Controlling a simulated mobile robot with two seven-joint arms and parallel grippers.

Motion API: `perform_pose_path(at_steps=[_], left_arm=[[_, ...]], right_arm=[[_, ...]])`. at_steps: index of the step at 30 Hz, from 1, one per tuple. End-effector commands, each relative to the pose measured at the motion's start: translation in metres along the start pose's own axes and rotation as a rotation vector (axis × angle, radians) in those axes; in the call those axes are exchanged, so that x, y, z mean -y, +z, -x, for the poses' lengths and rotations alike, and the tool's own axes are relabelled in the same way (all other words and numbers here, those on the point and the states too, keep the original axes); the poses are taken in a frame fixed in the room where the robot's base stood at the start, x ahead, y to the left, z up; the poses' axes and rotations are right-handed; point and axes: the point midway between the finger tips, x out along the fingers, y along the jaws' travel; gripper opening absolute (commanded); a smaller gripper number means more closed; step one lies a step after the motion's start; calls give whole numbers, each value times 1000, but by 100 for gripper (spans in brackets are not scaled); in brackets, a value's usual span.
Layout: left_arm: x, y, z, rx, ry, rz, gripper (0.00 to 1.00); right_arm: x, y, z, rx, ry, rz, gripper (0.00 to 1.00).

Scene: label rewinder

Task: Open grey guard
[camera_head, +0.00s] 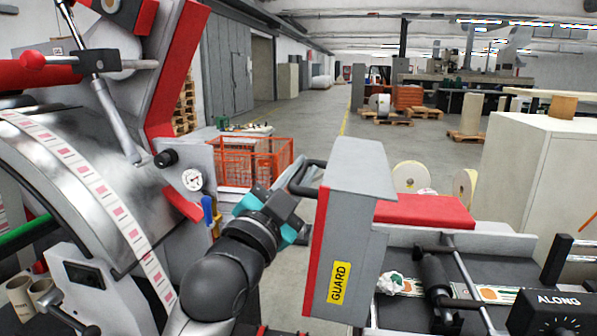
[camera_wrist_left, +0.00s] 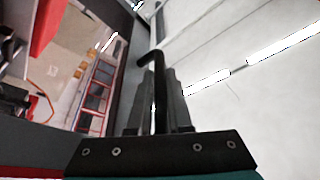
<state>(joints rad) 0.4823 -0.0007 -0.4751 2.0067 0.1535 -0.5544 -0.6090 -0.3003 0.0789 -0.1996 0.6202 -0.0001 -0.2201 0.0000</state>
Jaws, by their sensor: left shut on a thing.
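The grey guard (camera_head: 352,220) stands near the middle of the head view, with a yellow GUARD label (camera_head: 339,283) and a red left edge. It is roughly upright, at the left end of a dark bed with a label strip. A black handle (camera_head: 303,168) sticks out from its upper left side. My left gripper (camera_head: 299,190) is shut on this handle. In the left wrist view, my left gripper's fingers (camera_wrist_left: 160,103) close around the dark handle bar (camera_wrist_left: 153,58), whose bent end shows above them. My right gripper is in neither view.
A red block (camera_head: 425,210) and black roller (camera_head: 436,278) lie right of the guard. The label machine's metal drum (camera_head: 95,185) and a gauge (camera_head: 192,179) are at left. An orange crate (camera_head: 250,160) stands behind my arm. Open floor lies beyond.

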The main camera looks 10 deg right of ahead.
Motion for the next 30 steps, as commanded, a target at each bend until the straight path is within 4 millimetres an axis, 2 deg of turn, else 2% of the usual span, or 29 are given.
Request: perform_pose_path(at_steps=[1,4,14,20,30], left_arm=[[0,-1,0,-3,0,1,21],[0,-1,0,-3,0,1,30],[-1,0,7,-1,1,1,30],[-2,1,34,-1,1,1,30],[-3,1,97,-3,4,3,30]], right_arm=[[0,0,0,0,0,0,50],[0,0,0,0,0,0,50],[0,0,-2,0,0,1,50],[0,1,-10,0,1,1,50],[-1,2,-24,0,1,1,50]])
